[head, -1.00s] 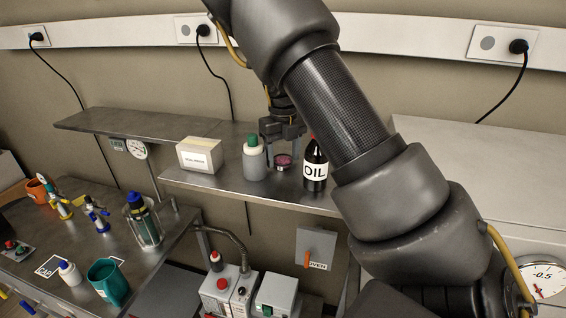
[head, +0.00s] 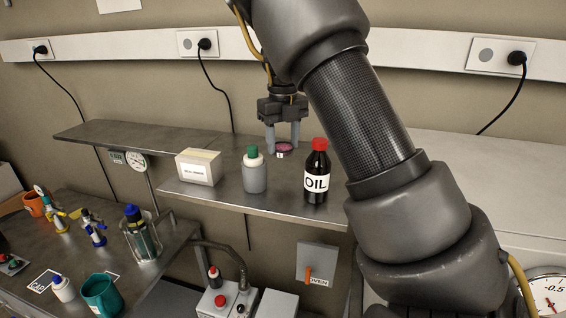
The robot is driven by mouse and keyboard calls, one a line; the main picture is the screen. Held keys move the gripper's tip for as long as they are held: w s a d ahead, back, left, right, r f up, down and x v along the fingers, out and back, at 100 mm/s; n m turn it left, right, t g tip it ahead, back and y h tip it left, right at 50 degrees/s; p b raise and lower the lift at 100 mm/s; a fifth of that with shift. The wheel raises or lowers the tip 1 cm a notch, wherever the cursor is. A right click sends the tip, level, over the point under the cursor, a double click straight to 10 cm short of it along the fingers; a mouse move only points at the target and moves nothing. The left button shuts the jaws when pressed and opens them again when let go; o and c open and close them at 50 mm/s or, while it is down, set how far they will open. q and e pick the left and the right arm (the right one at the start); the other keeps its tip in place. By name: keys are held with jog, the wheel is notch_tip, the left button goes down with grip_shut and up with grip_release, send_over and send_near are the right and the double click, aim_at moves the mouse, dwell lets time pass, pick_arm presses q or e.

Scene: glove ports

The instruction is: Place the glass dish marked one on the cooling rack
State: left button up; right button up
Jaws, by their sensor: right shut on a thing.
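A small round glass dish (head: 287,147) with pinkish-red contents is in the head view, held between the fingers of my right gripper (head: 283,139). A small white label shows on its front, too small to read for certain. My right gripper points down and is shut on the dish, which appears raised a little over the rear of the metal shelf (head: 230,192). It is between and behind the green-capped bottle and the oil bottle. I cannot make out a cooling rack. My left gripper is not in view.
A white box (head: 198,168) stands left on the shelf. A lower bench (head: 120,265) holds several bottles and a teal mug (head: 101,294).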

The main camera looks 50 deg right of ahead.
notch_tip(320, 180, up, 11)
jog(key=shift+p, duration=0.35)
jog(key=shift+f, duration=0.1)
